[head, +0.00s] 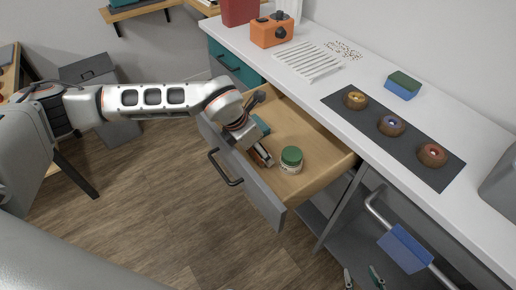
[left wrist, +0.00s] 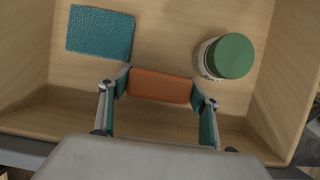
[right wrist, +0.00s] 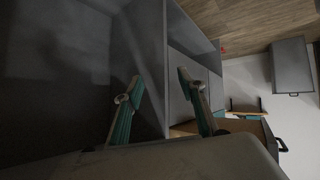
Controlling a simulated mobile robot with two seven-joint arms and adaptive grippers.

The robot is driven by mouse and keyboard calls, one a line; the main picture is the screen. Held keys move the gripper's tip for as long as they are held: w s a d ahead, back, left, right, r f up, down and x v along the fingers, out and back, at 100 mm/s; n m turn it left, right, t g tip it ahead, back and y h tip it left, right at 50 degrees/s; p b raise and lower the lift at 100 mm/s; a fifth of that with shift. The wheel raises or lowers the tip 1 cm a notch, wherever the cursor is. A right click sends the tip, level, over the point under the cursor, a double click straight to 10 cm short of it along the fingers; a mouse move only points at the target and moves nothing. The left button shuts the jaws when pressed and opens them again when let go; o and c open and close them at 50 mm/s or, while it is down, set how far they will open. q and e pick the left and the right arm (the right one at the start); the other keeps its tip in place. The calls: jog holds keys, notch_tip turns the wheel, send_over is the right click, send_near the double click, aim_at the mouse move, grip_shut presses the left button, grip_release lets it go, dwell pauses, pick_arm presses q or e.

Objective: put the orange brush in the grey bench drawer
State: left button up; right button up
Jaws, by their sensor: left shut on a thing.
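The grey bench drawer (head: 268,203) is pulled out, its light wooden inside showing. My left gripper (head: 262,155) reaches down into it, partly hidden by its own wrist in the head view. In the left wrist view its fingers (left wrist: 158,92) are shut on the orange brush (left wrist: 160,84), whose orange block lies between them over the drawer floor. I cannot tell whether the brush touches the floor. My right gripper (head: 362,277) is at the bottom edge of the head view, low beside the bench. Its fingers (right wrist: 160,80) are apart and empty in the right wrist view.
The drawer also holds a green-lidded jar (left wrist: 230,56) on the right and a teal block (left wrist: 100,32) at the left. On the white benchtop are a dark mat (head: 400,150) with three brown rings, a sponge (head: 402,86) and an orange box (head: 270,32). A blue cloth (head: 404,248) hangs on a rail.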

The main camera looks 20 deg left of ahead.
pick_arm(q)
jog(key=o, duration=1.1)
jog(key=shift+f, duration=0.1)
jog(key=shift+r, duration=0.35)
jog(key=p+v, duration=0.1)
jog(key=v, duration=1)
jog(key=shift+s+a+r+p, duration=0.1)
jog(key=shift+s+r+p, duration=0.15)
jog(key=shift+p, duration=0.15)
